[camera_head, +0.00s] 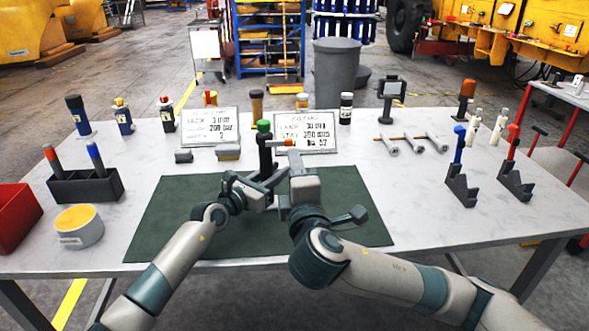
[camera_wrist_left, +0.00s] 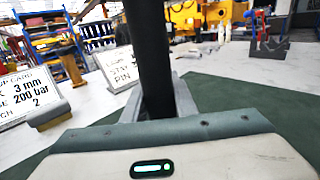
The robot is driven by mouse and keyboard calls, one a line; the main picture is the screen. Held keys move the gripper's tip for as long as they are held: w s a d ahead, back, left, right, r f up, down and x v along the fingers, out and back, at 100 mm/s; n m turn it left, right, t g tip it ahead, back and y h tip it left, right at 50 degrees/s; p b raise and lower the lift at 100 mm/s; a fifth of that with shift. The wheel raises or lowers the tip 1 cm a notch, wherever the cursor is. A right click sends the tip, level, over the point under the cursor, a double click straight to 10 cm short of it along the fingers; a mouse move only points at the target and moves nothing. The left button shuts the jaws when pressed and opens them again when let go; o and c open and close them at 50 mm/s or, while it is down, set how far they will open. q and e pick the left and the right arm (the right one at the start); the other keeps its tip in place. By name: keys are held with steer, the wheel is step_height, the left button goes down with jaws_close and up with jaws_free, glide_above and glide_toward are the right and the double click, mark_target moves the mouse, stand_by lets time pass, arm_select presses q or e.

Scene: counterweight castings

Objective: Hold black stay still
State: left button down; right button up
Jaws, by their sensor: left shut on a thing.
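The black stay (camera_head: 266,155) is a dark upright post with a green top, near the back edge of the green mat (camera_head: 170,217). A short piece with an orange end (camera_head: 289,142) sticks out to its right near the top. My left gripper (camera_head: 264,180) is shut on the stay's lower part. In the left wrist view the stay (camera_wrist_left: 147,50) rises as a dark bar between the fingers (camera_wrist_left: 160,98). My right gripper (camera_head: 297,160) is just right of the stay, close to the orange-ended piece. Its fingertips are too small and covered to tell whether they hold anything.
Two white cards (camera_head: 210,127) (camera_head: 306,132) stand behind the mat. Bottles line the table's back. A black holder (camera_head: 88,186), a yellow-topped tin (camera_head: 79,226) and a red bin (camera_head: 15,216) are on the left. Dark stands (camera_head: 461,188) are on the right. The mat's left part is clear.

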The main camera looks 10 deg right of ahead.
arm_select(q)
steer(key=c, duration=1.4)
jaws_free()
steer(key=shift+o, duration=0.2)
steer(key=v, duration=1.2)
steer(key=shift+f, duration=0.1)
